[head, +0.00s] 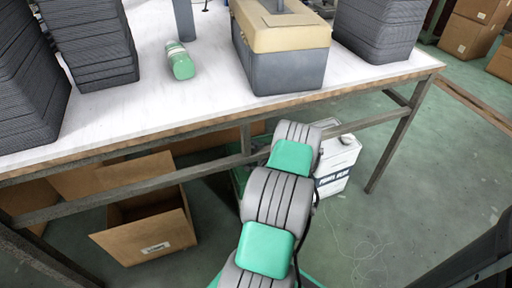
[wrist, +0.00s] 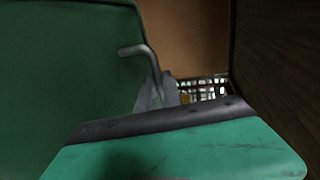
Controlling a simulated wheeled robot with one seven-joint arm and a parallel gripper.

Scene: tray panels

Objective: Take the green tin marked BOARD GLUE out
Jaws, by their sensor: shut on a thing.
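I see no tin that I can read as BOARD GLUE. A small green cylinder with a pale band (head: 181,60) lies on the white table top; its marking is too small to read. My grey and green arm reaches forward under the table's front edge. My gripper is hidden there in the head view, and I cannot make out its fingers in the wrist view. The wrist view shows a green surface with a dark strip (wrist: 165,122) close up. A bent metal rod (wrist: 146,62) stands behind it, with a large green surface (wrist: 65,65) at left.
The table (head: 200,108) bears stacks of dark trays (head: 92,45) and a toolbox (head: 284,62). Below are an open cardboard box (head: 150,225) and a white container (head: 337,165) beside my arm. A table leg (head: 400,140) stands right. A dark basket (wrist: 205,88) shows far back.

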